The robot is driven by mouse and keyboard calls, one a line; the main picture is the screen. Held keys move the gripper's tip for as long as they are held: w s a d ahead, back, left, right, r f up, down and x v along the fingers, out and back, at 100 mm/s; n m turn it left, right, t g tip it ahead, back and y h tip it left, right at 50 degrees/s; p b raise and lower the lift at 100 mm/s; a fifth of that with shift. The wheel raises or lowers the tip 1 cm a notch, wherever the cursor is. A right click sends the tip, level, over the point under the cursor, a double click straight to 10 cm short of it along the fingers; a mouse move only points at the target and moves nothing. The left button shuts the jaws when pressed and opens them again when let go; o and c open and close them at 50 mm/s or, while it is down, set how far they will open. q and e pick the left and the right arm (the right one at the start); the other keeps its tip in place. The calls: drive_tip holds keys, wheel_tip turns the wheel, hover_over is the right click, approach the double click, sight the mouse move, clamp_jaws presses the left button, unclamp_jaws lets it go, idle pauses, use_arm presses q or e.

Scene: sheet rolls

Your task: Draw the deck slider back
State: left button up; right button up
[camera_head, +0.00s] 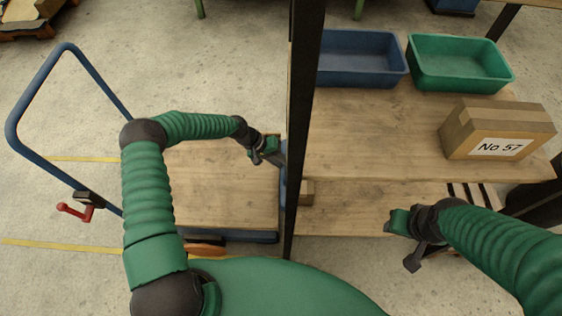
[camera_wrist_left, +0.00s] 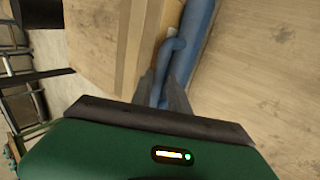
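The cart has a wooden deck (camera_head: 222,185) and a blue tubular push handle (camera_head: 28,90) at left. A blue slider piece (camera_head: 283,188) stands at the deck's right edge, partly hidden behind a dark post. In the left wrist view a bent blue bar (camera_wrist_left: 172,50) runs along a wooden edge. My left gripper (camera_head: 278,158) is at the slider. In the wrist view its dark fingers (camera_wrist_left: 164,88) lie on both sides of the blue bar, close against it.
A dark upright post (camera_head: 300,110) stands between cart and wooden bench (camera_head: 370,130). On the bench are a blue bin (camera_head: 360,75), a green bin (camera_head: 458,80) and a box marked No 57 (camera_head: 485,128). A red lever (camera_head: 75,211) sits by the cart handle.

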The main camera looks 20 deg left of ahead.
use_arm(q)
clamp_jaws()
drive_tip(key=shift+s, duration=0.1)
idle(1.0)
